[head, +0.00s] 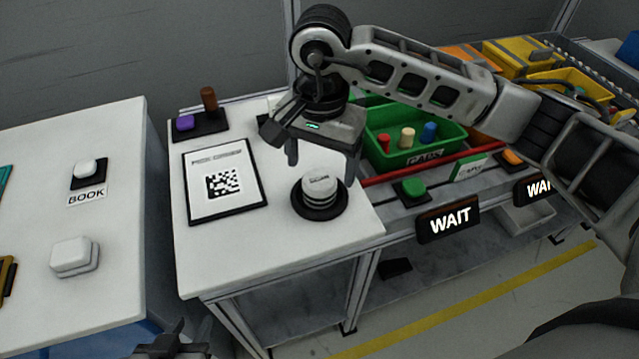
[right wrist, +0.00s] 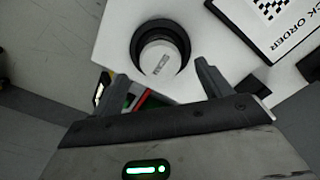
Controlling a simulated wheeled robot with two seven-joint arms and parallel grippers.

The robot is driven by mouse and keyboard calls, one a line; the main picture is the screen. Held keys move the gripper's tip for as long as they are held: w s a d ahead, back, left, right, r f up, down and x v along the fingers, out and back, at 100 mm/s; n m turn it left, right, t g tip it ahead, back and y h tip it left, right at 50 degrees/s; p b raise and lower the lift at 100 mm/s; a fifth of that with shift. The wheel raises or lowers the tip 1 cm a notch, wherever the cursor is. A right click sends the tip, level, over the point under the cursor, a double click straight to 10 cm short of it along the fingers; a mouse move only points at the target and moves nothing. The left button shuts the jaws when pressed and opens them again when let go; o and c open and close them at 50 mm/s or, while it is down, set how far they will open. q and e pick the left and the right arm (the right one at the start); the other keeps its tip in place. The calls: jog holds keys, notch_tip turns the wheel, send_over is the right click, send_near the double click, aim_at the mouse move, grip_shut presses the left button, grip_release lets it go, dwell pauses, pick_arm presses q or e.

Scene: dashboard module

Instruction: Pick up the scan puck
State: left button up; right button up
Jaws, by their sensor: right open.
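The scan puck (head: 320,190) is a white ribbed cylinder standing upright in a round black holder (head: 335,211) on the white table. In the right wrist view the puck (right wrist: 161,58) lies ahead of the fingertips. My right gripper (head: 322,160) is open and empty, just above and behind the puck in the head view, with its fingers pointing down. In the right wrist view the right gripper's fingers (right wrist: 152,76) are apart and not touching the puck. My left gripper (head: 175,345) is only partly visible at the bottom edge, and its jaws are unclear.
A framed order sheet (head: 226,184) with a code lies left of the puck. Behind it is a black tray (head: 200,127) with purple and brown pieces. A green bin (head: 413,137) and red bar (head: 420,166) are at the right. A WAIT sign (head: 448,220) stands at the front.

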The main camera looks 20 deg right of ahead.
aim_at(319, 179)
jog(key=shift+a+f+p, duration=0.1)
jog(key=shift+f+p, duration=0.5)
jog(key=shift+f, duration=2.05)
jog(key=c, duration=1.1)
jog(key=shift+r, duration=0.1)
jog(key=shift+c, duration=0.2)
